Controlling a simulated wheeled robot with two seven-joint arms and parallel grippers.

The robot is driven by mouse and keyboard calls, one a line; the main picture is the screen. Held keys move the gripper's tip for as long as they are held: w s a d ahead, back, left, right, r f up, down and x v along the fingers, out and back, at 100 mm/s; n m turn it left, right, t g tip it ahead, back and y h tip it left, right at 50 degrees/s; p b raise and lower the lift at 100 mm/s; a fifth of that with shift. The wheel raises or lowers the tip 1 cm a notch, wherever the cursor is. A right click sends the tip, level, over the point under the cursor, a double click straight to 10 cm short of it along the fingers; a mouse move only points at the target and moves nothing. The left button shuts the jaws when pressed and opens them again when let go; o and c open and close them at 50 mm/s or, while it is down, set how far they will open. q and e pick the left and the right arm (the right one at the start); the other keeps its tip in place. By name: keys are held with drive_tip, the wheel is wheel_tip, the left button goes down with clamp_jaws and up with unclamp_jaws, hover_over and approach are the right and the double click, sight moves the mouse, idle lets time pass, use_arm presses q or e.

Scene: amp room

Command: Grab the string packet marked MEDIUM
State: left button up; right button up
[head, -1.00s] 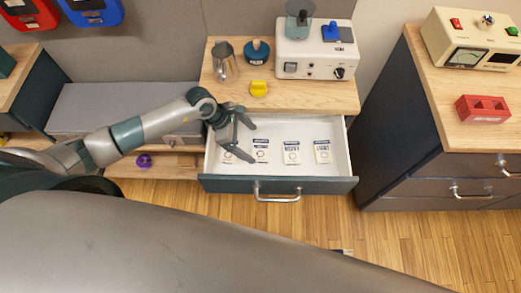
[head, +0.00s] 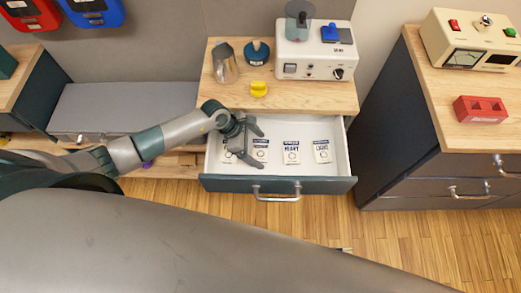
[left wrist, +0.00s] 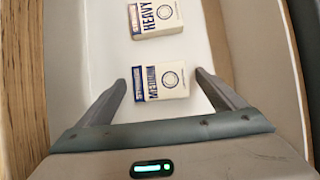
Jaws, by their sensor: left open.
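The packet marked MEDIUM (left wrist: 162,81) lies flat in the open drawer. It is white with dark blue print and a round mark. In the left wrist view it sits between the spread fingertips of my left gripper (left wrist: 160,78), with a gap on each side. In the head view my left gripper (head: 256,144) is open and empty, over the left half of the drawer; the packet by its fingers (head: 262,150) appears to be the MEDIUM one. A packet marked HEAVY (left wrist: 155,17) lies beyond it in the left wrist view. My right gripper is not in view.
The drawer (head: 338,170) holds several packets in a row. The counter (head: 305,100) above carries a metal jug (head: 226,65), a yellow knob (head: 258,89) and a white device (head: 315,55). A dark cabinet (head: 385,140) stands at the right.

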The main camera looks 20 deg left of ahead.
sight(258, 149)
use_arm(q)
drive_tip(key=c, duration=1.2)
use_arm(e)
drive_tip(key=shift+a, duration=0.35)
use_arm(q)
drive_tip(key=shift+o, duration=0.2)
drive_tip(key=shift+r, duration=0.1)
wheel_tip(258, 149, up, 18)
drive_tip(key=b, duration=0.3)
drive_tip(key=shift+b, duration=0.35)
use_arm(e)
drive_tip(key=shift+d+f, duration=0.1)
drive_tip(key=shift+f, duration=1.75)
